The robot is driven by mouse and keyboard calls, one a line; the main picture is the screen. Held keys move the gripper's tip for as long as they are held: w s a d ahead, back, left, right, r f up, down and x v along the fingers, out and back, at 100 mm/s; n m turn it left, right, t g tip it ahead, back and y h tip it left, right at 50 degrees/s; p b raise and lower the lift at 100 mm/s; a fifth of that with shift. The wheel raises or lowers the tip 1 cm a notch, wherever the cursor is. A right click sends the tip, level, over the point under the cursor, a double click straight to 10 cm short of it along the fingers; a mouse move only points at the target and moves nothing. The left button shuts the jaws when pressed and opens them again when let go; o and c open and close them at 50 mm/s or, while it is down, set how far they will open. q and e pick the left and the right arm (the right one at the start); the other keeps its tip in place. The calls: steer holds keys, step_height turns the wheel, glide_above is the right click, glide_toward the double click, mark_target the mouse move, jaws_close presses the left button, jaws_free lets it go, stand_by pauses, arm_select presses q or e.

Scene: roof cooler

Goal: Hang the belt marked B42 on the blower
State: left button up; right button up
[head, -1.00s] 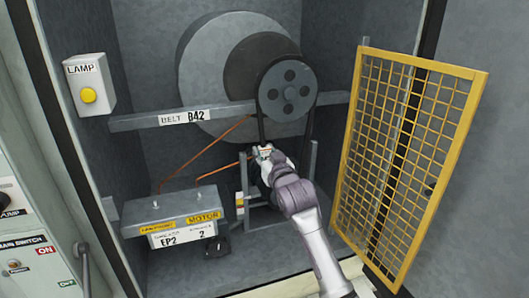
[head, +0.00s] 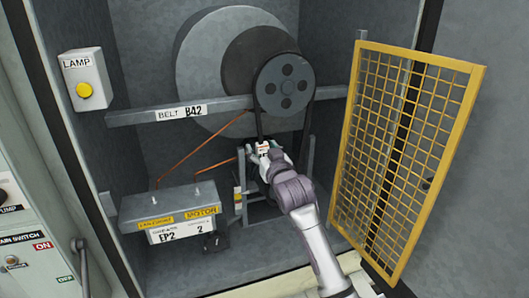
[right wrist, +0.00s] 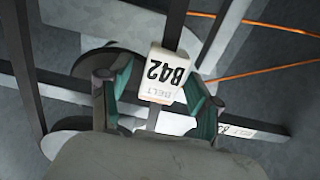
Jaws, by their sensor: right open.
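The black belt (head: 259,122) hangs in a loop over the grey upper pulley (head: 286,86) of the blower (head: 208,65). Its lower end is hidden behind my right arm. My right gripper (head: 263,149) is at the left run of the belt, below the pulley. In the right wrist view its two green-padded fingers (right wrist: 160,98) stand apart, one on each side of the tag and belt. My left gripper is out of view.
A grey bar labelled BELT B42 (head: 135,115) crosses in front of the blower. A grey motor box (head: 165,204) stands lower left, with orange cables. A yellow mesh guard (head: 362,45) stands open at the right. A lamp box (head: 84,72) is on the left wall.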

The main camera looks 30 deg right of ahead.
steer(key=v, duration=1.2)
steer(key=s+a+f+n+g+y, duration=0.15)
steer(key=s+a+f+g, duration=0.3)
steer(key=f, duration=0.45)
steer(key=s+a+f+n+g+y, duration=0.1)
steer(key=s+a+f+g+y, duration=0.2)
steer(key=s+f, duration=0.5)
steer(key=s+a+f+n+g, duration=0.2)
steer(key=s+a+f+g, duration=0.45)
steer(key=s+f, duration=0.6)
steer(key=s+a+f+g+b, duration=0.1)
steer(key=s+f+b, duration=0.1)
steer(key=f, duration=1.2)
steer(key=s+f+b, duration=0.2)
steer(key=f+b, duration=0.1)
steer(key=f, duration=1.1)
steer(key=s+d+f+b, duration=0.1)
steer(key=s+f, duration=0.7)
steer(key=f, duration=0.2)
steer(key=s+d+f+g+b, duration=0.1)
steer(key=s+f+b, duration=0.1)
steer(key=s+f, duration=0.6)
step_height(320, 180, down, 3)
steer(key=shift+s+d+f+n, duration=0.15)
steer(key=shift+s+d+n, duration=0.1)
steer(key=shift+d+n, duration=0.15)
